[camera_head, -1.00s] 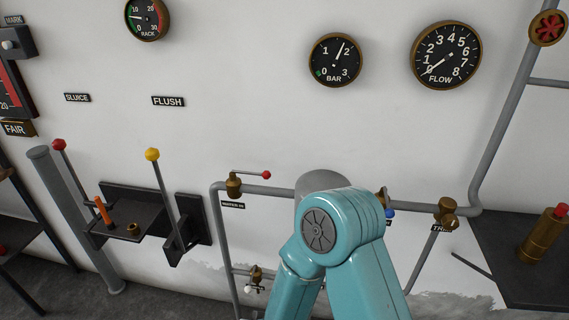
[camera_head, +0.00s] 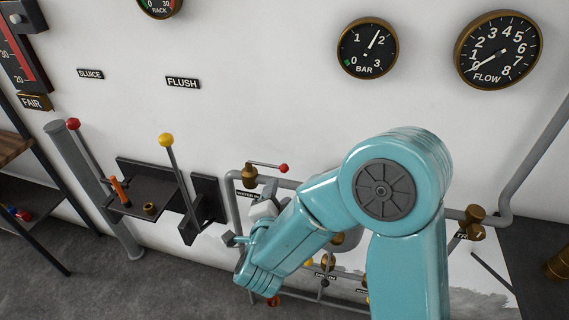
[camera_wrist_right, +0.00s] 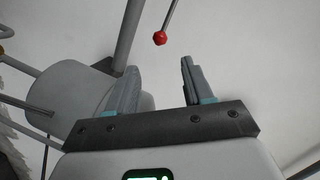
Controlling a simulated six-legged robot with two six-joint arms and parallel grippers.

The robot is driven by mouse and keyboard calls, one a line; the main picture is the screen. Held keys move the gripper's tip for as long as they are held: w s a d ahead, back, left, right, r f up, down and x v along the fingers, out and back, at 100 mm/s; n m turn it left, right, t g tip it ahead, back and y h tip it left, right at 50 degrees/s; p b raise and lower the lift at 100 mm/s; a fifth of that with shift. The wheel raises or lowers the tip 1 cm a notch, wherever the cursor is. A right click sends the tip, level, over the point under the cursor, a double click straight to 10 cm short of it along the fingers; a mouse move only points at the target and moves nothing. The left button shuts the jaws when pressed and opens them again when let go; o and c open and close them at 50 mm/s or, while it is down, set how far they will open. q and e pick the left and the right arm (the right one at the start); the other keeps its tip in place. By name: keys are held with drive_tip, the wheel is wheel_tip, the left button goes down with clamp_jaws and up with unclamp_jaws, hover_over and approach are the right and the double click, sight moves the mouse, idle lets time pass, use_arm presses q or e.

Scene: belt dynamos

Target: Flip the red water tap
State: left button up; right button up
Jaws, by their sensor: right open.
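The red water tap is a brass valve (camera_head: 249,177) on the grey pipe, with a thin lever pointing right to a red knob (camera_head: 283,168). My right gripper (camera_head: 246,223) is below the valve in the head view, partly hidden by its own arm. In the right wrist view the red knob (camera_wrist_right: 160,38) and the end of its rod show ahead of the open, empty right gripper (camera_wrist_right: 159,72), between the lines of its two fingers and not touching them. My left gripper is not in view.
A grey tank (camera_wrist_right: 70,100) and pipes lie left of the fingers in the wrist view. A yellow-knobbed lever (camera_head: 166,140) and a red-knobbed lever (camera_head: 73,124) stand left of the tap. The BAR gauge (camera_head: 368,48) hangs above on bare wall.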

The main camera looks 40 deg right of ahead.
sight(283, 171)
drive_tip(key=p+x, duration=0.2)
drive_tip(key=x, duration=1)
drive_tip(key=shift+w+a+p, duration=0.1)
drive_tip(key=shift+w+p, duration=0.05)
drive_tip(key=shift+p, duration=0.15)
drive_tip(key=shift+w+f, duration=0.25)
drive_tip(key=shift+w, duration=0.1)
drive_tip(key=shift+s+d, duration=0.15)
drive_tip(key=shift+d, duration=0.1)
clamp_jaws()
